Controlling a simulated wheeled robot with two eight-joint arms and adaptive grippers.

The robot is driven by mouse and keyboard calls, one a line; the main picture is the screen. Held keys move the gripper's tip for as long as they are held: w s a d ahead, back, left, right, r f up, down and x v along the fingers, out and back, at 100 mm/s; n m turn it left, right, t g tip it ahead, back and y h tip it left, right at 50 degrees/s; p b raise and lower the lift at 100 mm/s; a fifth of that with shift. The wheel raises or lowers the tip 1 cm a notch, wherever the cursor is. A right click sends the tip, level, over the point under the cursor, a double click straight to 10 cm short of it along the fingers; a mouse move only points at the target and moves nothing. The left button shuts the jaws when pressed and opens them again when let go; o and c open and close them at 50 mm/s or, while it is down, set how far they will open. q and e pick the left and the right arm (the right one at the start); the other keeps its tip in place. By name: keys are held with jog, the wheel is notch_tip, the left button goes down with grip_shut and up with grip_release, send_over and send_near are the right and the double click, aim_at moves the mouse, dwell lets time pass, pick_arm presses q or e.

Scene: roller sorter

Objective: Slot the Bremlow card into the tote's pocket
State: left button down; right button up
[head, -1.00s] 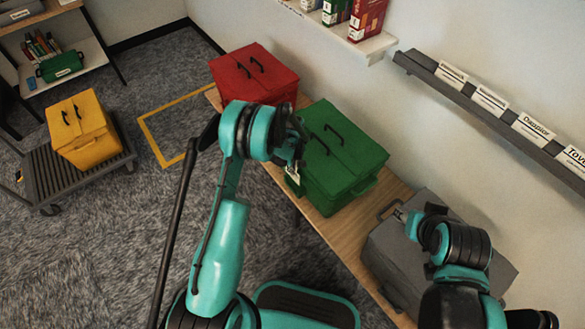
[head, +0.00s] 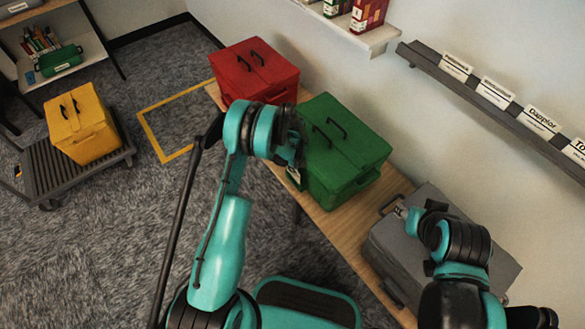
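A green tote (head: 345,165) with two black handles stands on the wooden bench. My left gripper (head: 297,160) is at its left side, largely hidden behind my own wrist. A small pale card-like piece (head: 294,177) shows just below the gripper, against the tote's side. I cannot tell whether the gripper holds it or it sits in a pocket, and its print is unreadable. My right gripper (head: 401,211) is over the grey tote (head: 400,258), close to its handle; its fingers are too small to read.
A red tote (head: 240,80) stands behind the green one. A yellow tote (head: 78,125) sits on a dark cart (head: 45,180) at the left. A wall rail (head: 470,95) holds several name cards, one reading roughly "Dapplor" (head: 540,121).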

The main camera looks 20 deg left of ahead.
pick_arm(q)
jog(key=shift+w+d, duration=0.15)
jog(key=shift+d, duration=0.05)
jog(key=shift+s+f, duration=0.15)
jog(key=shift+f, duration=0.6)
jog(key=shift+s+f, duration=0.1)
jog(key=shift+f, duration=0.6)
dwell(0.6)
jog(key=c, duration=1.6)
grip_release()
jog(key=shift+c, duration=0.2)
notch_tip(320, 180, up, 13)
jog(key=shift+f, duration=0.15)
